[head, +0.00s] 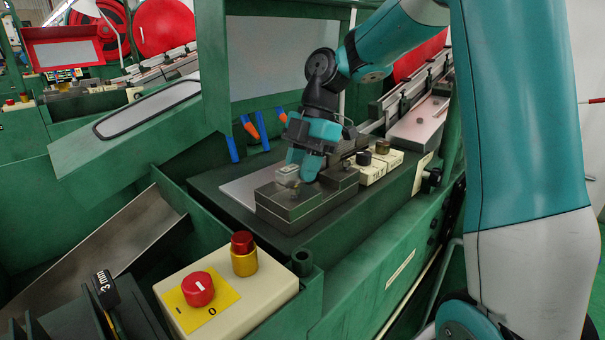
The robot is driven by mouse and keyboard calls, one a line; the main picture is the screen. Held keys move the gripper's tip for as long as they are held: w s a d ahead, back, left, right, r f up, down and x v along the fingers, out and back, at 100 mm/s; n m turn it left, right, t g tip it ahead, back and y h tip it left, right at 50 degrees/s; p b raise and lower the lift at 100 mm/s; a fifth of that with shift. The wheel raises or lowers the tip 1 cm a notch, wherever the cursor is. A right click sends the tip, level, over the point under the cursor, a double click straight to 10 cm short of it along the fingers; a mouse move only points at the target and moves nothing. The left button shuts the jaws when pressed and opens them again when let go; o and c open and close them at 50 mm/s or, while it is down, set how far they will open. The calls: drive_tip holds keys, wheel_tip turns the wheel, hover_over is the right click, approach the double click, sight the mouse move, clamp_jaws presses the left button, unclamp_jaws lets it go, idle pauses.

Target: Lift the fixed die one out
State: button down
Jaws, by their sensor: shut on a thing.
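My gripper (300,172) is at the end of my teal arm, pointing down over the die area of the green machine. It is shut on a small grey block, the fixed die one (287,175), at the left end of the dark steel die block (290,208). I cannot tell whether the grey block still touches the steel beneath it. The fingers hide part of the block.
A control box with a red button (198,288) and a red-and-gold knob (243,253) stands in front. Blue and orange nozzles (250,127) rise behind the die area. Cream blocks (372,172) sit to its right. A metal chute (110,245) slopes at left.

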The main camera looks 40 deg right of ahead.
sight(298, 166)
drive_tip(key=shift+r, duration=0.15)
drive_tip(key=shift+r+p, duration=0.75)
drive_tip(key=shift+r, duration=0.85)
drive_tip(key=shift+s+r, duration=0.15)
drive_tip(key=s+d+r, duration=0.1)
drive_tip(key=s, duration=0.7)
drive_tip(key=s+d+r, duration=0.2)
drive_tip(key=s, duration=0.7)
drive_tip(key=shift+s+d, duration=0.15)
drive_tip(key=shift+d, duration=0.1)
